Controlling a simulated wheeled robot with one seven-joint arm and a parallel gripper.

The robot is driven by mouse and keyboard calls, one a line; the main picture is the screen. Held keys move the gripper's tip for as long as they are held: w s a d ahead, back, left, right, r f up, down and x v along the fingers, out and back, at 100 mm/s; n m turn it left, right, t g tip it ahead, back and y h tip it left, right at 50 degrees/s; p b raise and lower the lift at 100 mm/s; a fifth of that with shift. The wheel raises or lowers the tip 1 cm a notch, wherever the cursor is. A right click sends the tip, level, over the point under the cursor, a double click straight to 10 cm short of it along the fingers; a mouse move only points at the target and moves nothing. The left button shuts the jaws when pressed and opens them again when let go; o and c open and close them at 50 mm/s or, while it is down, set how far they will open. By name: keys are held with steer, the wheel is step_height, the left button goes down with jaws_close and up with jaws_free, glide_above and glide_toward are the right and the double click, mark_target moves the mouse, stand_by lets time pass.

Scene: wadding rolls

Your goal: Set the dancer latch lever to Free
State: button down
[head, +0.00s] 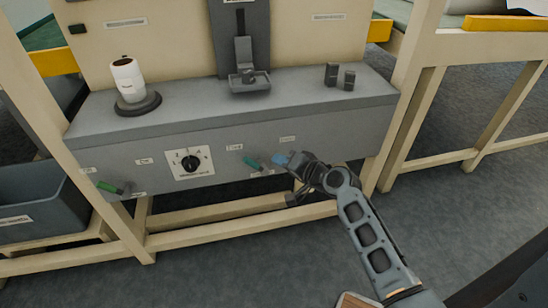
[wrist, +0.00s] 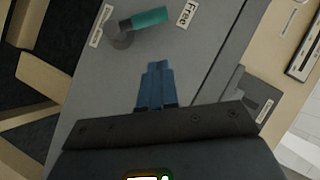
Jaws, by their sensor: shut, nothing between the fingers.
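The dancer latch lever (head: 252,163) has a teal handle and sits on the grey front panel. In the wrist view the lever (wrist: 150,19) turns on a round grey hub, and its handle end lies close beside the "Free" label (wrist: 186,14). A second label (wrist: 102,25), too small to read surely, is beside the hub. My gripper (head: 279,158) is just right of the lever in the head view. In the wrist view its blue fingers (wrist: 155,82) are together and empty, with a gap of panel between them and the handle.
A rotary selector knob (head: 190,161) and a green-handled lever (head: 110,187) are further left on the panel. A white roll (head: 128,80) stands on the ledge above, with small dark blocks (head: 331,74) at right. A grey bin (head: 40,205) is at far left.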

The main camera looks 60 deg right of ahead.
steer(key=v, duration=0.5)
steer(key=shift+r, duration=0.1)
steer(key=shift+a, duration=0.1)
stand_by(0.4)
steer(key=s+a+r+n+p, duration=0.2)
steer(key=s+a+n, duration=0.25)
steer(key=a, duration=0.35)
steer(key=s+a+r+n+p, duration=0.25)
steer(key=s+a, duration=0.25)
steer(key=a, duration=0.4)
steer(key=s+a+r+n+y+p, duration=0.1)
steer(key=s+a+r+n+y, duration=0.1)
steer(key=s+a+r+n, duration=0.2)
steer(key=s+a+r+n+t+y+p, duration=0.1)
steer(key=s+a+r+n, duration=0.4)
steer(key=r, duration=0.6)
steer(key=s+a+y+p, duration=0.1)
steer(key=s+a+y, duration=0.1)
steer(key=a, duration=0.1)
steer(key=shift+a+r+t, duration=0.3)
